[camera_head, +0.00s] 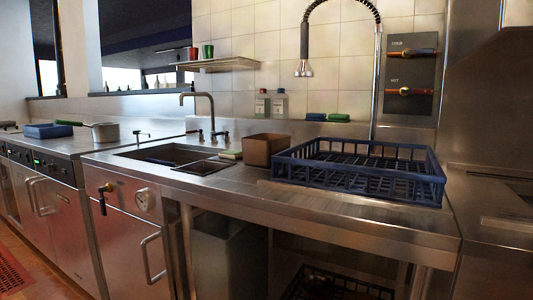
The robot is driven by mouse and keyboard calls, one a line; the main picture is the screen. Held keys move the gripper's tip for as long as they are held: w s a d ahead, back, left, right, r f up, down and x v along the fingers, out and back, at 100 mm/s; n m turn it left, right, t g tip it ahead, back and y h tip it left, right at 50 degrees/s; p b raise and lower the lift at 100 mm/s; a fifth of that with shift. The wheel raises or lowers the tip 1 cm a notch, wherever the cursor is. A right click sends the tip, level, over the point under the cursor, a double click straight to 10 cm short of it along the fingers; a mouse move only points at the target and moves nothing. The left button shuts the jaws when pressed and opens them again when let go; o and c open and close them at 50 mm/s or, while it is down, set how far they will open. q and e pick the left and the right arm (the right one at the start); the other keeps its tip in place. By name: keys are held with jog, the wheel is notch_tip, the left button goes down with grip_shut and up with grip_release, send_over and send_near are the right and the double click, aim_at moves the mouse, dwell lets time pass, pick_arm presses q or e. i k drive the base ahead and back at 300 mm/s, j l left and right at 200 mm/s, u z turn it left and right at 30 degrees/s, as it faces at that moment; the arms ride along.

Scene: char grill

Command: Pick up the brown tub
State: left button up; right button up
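The brown tub (264,151) is a small open box with slightly flared walls. It stands upright on the steel counter, between the sink on its left and the blue dish rack on its right. Its right side is close to the rack; I cannot tell if they touch. Neither of my grippers is in view.
The blue dish rack (360,172) fills the counter's right part. The sink (172,154) with a tap (196,105) lies left of the tub. A sponge (231,155) sits by the tub. A spray hose (304,66) hangs above. The front counter strip (240,183) is clear.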

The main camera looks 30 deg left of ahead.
aim_at(258, 149)
jog(key=j, duration=0.5)
jog(key=i+j, duration=0.15)
jog(key=j, duration=0.8)
jog(key=i+j+u, duration=0.1)
jog(key=j, duration=0.4)
jog(key=i+j, duration=0.15)
jog(key=j, duration=0.3)
